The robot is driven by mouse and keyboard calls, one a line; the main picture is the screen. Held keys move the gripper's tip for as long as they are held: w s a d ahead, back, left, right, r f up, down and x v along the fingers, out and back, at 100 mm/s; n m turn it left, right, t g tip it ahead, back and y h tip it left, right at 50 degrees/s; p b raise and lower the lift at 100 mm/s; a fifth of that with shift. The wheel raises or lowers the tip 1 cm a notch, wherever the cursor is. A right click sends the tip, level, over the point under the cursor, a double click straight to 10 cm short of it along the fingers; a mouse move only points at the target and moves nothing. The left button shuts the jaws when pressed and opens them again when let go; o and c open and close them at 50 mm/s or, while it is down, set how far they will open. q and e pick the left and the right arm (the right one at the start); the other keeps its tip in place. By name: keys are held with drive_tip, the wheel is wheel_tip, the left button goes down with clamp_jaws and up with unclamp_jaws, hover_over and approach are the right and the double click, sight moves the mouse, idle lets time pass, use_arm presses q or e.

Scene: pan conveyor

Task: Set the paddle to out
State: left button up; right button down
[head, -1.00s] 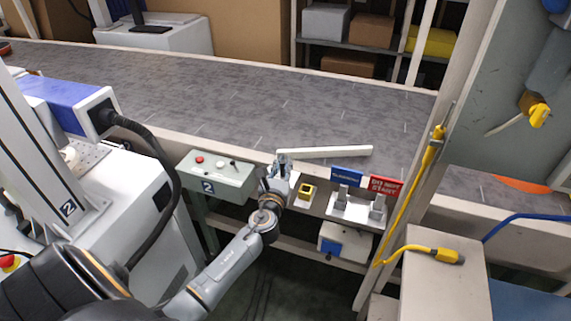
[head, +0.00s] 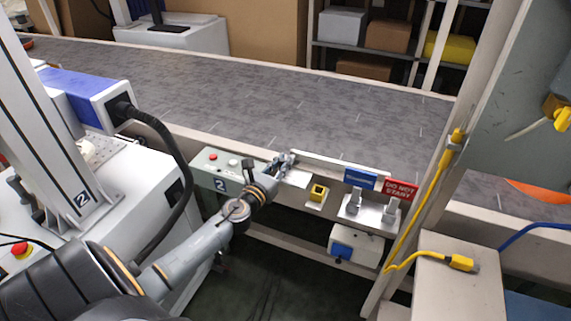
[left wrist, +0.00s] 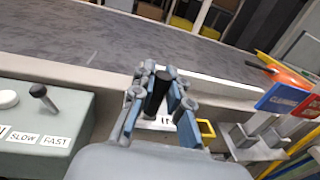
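The paddle (head: 335,170) is a long white bar at the conveyor's near side. It lies roughly parallel to the near rail and also shows in the left wrist view (left wrist: 215,82). My left gripper (head: 284,161) is at the bar's left end. In the left wrist view, the left gripper's fingers (left wrist: 160,92) close around a dark upright handle (left wrist: 158,88), seemingly touching it on both sides. A white label plate (head: 298,178) sits just beside the gripper; its lettering is mostly hidden by the fingers. My right gripper is not in view.
A green-grey control box (head: 212,165) with buttons and a slow/fast lever stands left of the gripper. A yellow square fitting (head: 318,192), a blue sign (head: 360,179) and a red "do not start" sign (head: 401,189) are to the right. The conveyor belt (head: 250,95) is clear behind.

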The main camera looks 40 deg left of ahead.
use_arm(q)
drive_tip(key=o, duration=0.5)
drive_tip(key=shift+s+a+f, duration=0.1)
drive_tip(key=shift+s+a, duration=0.15)
drive_tip(key=shift+a, duration=0.3)
drive_tip(key=shift+c, duration=0.2)
drive_tip(key=shift+w+d, duration=0.15)
drive_tip(key=shift+d, duration=0.2)
drive_tip(key=s+d, duration=0.1)
drive_tip(key=s, duration=1.1)
drive_tip(key=shift+d, duration=0.2)
